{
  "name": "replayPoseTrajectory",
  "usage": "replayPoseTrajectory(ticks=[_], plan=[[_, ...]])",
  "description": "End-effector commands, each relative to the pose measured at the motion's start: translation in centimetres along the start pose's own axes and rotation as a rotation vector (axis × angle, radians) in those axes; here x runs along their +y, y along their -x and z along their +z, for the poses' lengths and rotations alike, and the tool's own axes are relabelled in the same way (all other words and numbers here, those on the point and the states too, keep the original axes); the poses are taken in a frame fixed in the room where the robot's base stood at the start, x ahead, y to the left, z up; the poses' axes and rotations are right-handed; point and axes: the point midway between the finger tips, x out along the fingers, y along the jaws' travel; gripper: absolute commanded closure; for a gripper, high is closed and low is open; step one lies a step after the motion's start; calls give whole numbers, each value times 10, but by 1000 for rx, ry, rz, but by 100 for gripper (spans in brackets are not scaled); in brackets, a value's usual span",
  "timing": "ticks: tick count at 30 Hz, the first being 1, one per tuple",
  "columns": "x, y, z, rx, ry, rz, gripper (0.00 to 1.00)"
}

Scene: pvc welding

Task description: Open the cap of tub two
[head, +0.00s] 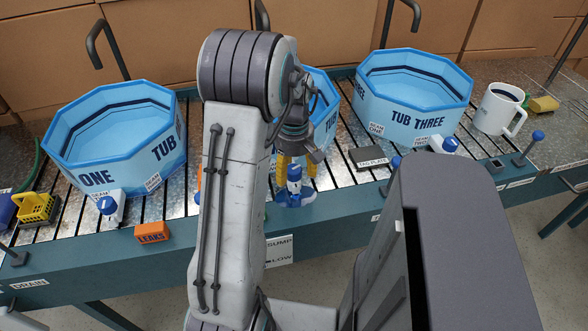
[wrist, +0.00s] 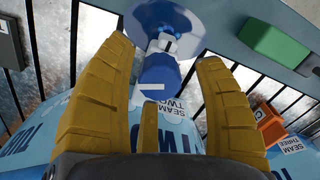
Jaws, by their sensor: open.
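Tub two (head: 322,88) is a light blue tub on the conveyor, mostly hidden behind my arm in the head view. At its front is a blue cap (head: 294,172) on a small white spout. My gripper (head: 297,168) points down over the cap, with its yellow fingers apart. In the wrist view, the cap (wrist: 160,72) lies between the open fingers (wrist: 163,52), with visible space on both sides. Tub two's lettering and wall (wrist: 180,145) show below it. I cannot tell whether any finger touches the cap.
Tub one (head: 125,135) stands left and tub three (head: 412,95) right, each with a blue-capped spout. A tag plate (head: 372,158) lies right of my gripper. An orange leaks block (head: 152,233), yellow basket (head: 36,209) and white mug (head: 498,110) are farther away.

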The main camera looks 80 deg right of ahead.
Motion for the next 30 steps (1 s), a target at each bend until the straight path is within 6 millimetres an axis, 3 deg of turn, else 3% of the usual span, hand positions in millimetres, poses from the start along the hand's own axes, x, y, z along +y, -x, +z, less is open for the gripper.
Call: replayPoseTrajectory(ticks=[8,21,30], plan=[[1,10,-1,2,0,5,37],[1,81,-1,3,0,6,37],[1,113,0,1,0,2,37]])
